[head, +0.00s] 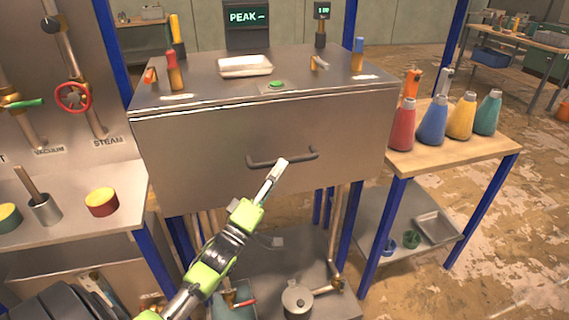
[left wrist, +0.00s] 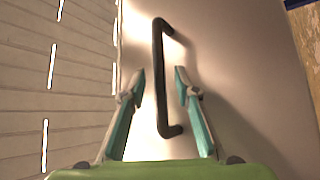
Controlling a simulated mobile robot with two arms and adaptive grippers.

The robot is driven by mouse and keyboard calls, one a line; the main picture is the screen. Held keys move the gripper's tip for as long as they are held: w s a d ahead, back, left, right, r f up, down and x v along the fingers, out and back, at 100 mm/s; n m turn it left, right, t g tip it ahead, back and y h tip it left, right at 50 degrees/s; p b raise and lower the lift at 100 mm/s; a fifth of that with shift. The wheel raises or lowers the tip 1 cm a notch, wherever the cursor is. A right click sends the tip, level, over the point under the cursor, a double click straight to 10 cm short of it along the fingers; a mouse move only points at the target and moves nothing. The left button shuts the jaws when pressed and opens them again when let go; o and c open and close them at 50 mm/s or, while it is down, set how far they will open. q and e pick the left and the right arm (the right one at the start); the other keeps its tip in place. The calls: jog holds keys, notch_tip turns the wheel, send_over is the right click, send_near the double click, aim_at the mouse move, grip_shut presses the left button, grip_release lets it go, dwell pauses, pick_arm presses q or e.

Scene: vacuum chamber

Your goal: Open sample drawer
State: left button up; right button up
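The sample drawer (head: 215,155) is the wide grey metal front of the cabinet. It looks closed, flush with the cabinet. Its dark bar handle (head: 298,155) runs across the middle of the front. My left gripper (head: 279,168) is at the handle, in front of its middle. In the left wrist view the handle (left wrist: 159,75) stands upright in the picture, and my left gripper (left wrist: 160,80) is open with one teal-padded finger on each side of it. Whether either finger touches the bar cannot be told. My right gripper is not in view.
The cabinet top carries a white tray (head: 245,66), a green button (head: 277,85) and several levers. A wooden side table (head: 470,150) with coloured flasks stands to the right. A shelf with a red-yellow round container (head: 102,202) is at left. Pipes and a pot (head: 297,301) are below.

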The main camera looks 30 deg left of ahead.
aim_at(285, 159)
pick_arm(q)
jog(key=x, duration=0.3)
jog(key=shift+w, duration=0.1)
jog(key=shift+w+r, duration=0.15)
jog(key=shift+w, duration=0.05)
grip_shut()
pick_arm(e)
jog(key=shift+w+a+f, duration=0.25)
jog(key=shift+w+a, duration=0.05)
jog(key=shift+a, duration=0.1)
pick_arm(q)
jog(key=shift+d, duration=0.1)
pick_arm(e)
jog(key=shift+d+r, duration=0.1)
